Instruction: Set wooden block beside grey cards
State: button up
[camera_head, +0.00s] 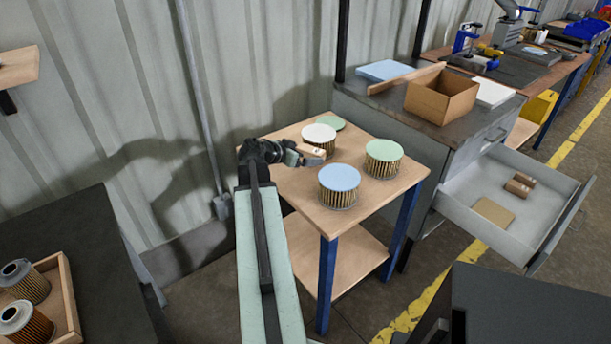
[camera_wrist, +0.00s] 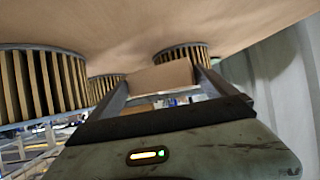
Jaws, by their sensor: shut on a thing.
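My gripper (camera_head: 303,156) is over the back left part of a small wooden table (camera_head: 290,188). It is shut on a pale wooden block (camera_head: 313,151), close beside the white-topped filter cartridge (camera_head: 319,136). In the wrist view the block (camera_wrist: 163,76) sits between the two fingers (camera_wrist: 163,88), with the tabletop above it in the picture. I cannot tell whether the block touches the table. I cannot make out any grey cards for certain in either view.
Blue-topped (camera_head: 339,182) and green-topped (camera_head: 383,156) cartridges stand on the table, with a green disc (camera_head: 331,122) behind. A workbench holds an open cardboard box (camera_head: 440,96). Its open drawer (camera_head: 525,215) holds a tan card (camera_head: 493,212) and small brown rolls (camera_head: 520,184). Corrugated wall stands behind.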

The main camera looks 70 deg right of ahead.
aim_at(305, 170)
notch_tip(305, 170, down, 4)
jog(key=b, duration=0.3)
jog(key=shift+b, duration=0.4)
jog(key=shift+r, duration=0.25)
jog(key=shift+f, duration=0.15)
jog(key=o, duration=1.1)
jog(key=shift+c, duration=0.2)
